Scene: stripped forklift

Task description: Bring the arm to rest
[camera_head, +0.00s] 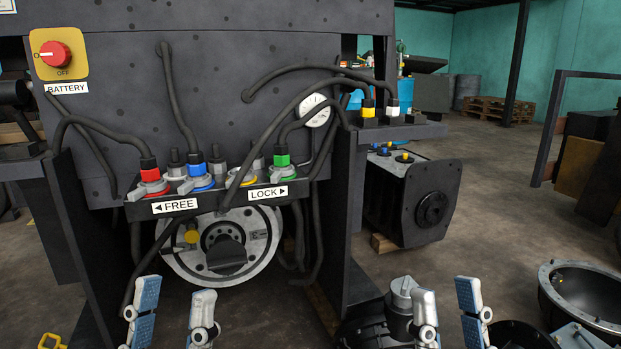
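My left gripper (177,288) is at the bottom of the head view, left of centre. Its two fingers with blue pads stand apart, pointing up, with nothing between them. It shows in front of the lower part of the stripped forklift (235,110). My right gripper (445,287) is at the bottom, right of centre. Its fingers are also spread, and I see nothing held between them. Most of both arms is out of view below the frame.
A coupling bar with FREE and LOCK labels (267,193) carries hoses with red, blue, yellow and green parts. A round metal flange (262,240) sits below. A dark motor (412,200) and a black bowl-shaped housing (590,290) stand right. Floor between them is open.

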